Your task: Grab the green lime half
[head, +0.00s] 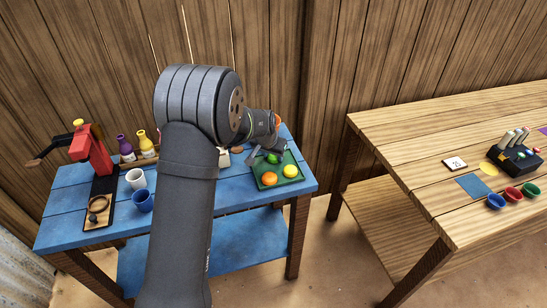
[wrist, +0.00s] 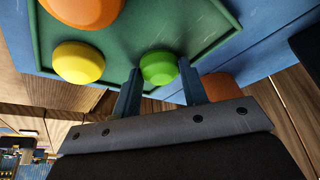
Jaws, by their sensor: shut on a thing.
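The green lime half (wrist: 158,67) sits between the two fingers of my gripper (wrist: 158,84) in the wrist view. My gripper is shut on it. The lime half is over or on the green tray (wrist: 200,25); I cannot tell whether it touches the tray. In the head view the lime half (head: 273,159) shows at the tray's back part, beside my gripper (head: 262,154), and my arm covers part of that area.
The green tray also holds an orange half (head: 269,179) and a yellow lemon half (head: 290,171). The blue table (head: 235,222) bears a red press (head: 92,150), a white cup (head: 136,178), a blue cup (head: 143,200) and bottles. A wooden table (head: 400,160) stands at right.

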